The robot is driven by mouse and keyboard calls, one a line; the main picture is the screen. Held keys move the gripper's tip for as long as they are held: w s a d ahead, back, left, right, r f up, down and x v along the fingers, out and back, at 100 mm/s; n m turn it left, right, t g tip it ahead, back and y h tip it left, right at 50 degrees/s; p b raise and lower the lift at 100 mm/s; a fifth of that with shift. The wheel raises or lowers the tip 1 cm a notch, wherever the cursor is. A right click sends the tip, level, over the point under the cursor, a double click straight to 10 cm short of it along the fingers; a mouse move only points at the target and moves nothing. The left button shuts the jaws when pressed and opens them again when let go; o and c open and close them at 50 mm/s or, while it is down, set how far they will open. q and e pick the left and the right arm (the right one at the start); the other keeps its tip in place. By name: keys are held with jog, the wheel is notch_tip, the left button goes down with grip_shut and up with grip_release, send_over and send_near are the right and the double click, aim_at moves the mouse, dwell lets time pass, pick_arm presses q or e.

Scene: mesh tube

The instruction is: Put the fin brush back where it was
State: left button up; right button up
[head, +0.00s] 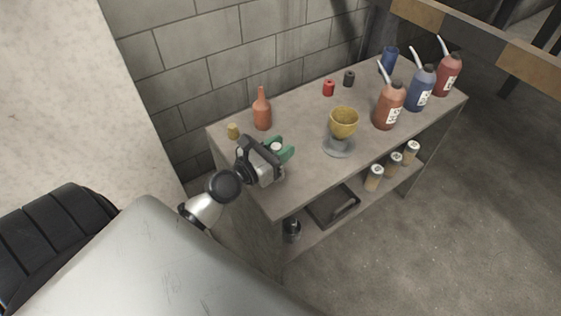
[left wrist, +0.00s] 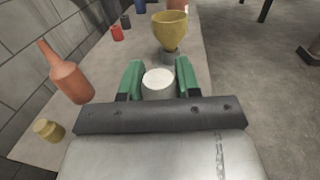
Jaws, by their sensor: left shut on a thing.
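My left gripper (head: 279,149) is over the near left end of the bench top. Its green fingers are shut on a pale, white-topped cylinder, which shows between them in the left wrist view (left wrist: 158,82). Most of the cylinder's lower part is hidden, and I cannot tell whether it touches the bench. I cannot make out a fin brush for certain. A dark tray (head: 325,218) on the lower shelf holds a long dark item (head: 344,209) that I cannot identify. My right gripper is not in view.
The grey bench (head: 303,188) bears an orange bottle (head: 262,112), a small yellow jar (head: 233,131), a yellow cup (head: 343,121) on a grey stand, and several spouted bottles at the right. Several white-lidded cans (head: 374,178) stand on the lower shelf. A block wall is behind.

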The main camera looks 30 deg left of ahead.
pick_arm(q)
notch_tip(320, 180, down, 4)
jog(key=b, duration=0.2)
jog(key=shift+b, duration=0.3)
jog(key=shift+r, duration=0.2)
jog(key=shift+f, duration=0.15)
jog(key=o, duration=0.9)
jog(key=shift+o, duration=0.2)
